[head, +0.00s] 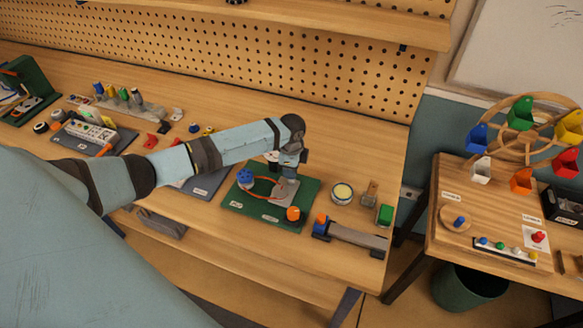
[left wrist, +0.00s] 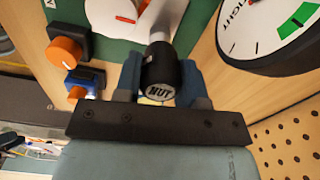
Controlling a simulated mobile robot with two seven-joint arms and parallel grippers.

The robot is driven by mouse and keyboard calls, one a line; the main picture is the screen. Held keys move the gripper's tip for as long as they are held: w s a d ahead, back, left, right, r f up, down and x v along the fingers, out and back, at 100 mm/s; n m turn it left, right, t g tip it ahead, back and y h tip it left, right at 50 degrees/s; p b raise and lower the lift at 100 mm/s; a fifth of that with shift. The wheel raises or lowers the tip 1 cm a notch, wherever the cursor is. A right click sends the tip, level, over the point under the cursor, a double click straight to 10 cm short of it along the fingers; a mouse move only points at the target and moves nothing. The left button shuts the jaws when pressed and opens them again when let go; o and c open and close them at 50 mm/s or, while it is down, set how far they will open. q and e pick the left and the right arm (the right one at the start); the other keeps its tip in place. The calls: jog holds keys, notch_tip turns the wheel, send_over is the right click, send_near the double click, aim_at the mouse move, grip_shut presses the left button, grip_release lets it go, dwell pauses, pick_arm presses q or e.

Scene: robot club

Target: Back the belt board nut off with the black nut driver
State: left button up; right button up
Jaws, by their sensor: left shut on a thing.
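The green belt board (head: 237,205) lies on the bench in the head view, with a blue pulley (head: 245,176), an orange belt (head: 262,182), a grey plate (head: 285,195) and an orange knob (head: 293,214). My left gripper (head: 288,165) is over the board's right part, above the grey plate. In the left wrist view my left gripper (left wrist: 160,85) is shut on the black nut driver (left wrist: 158,70), whose end cap reads NUT. The driver's pale shaft points at the board (left wrist: 105,15). The belt board nut is hidden, so I cannot tell whether the driver touches it. My right gripper is out of view.
A round dial (head: 342,193) stands right of the board; it shows large in the left wrist view (left wrist: 262,30). A perforated back panel (head: 330,70) rises behind.

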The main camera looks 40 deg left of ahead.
pick_arm(q)
jog(key=n, duration=0.8)
jog(key=o, duration=1)
jog(key=shift+c, duration=0.2)
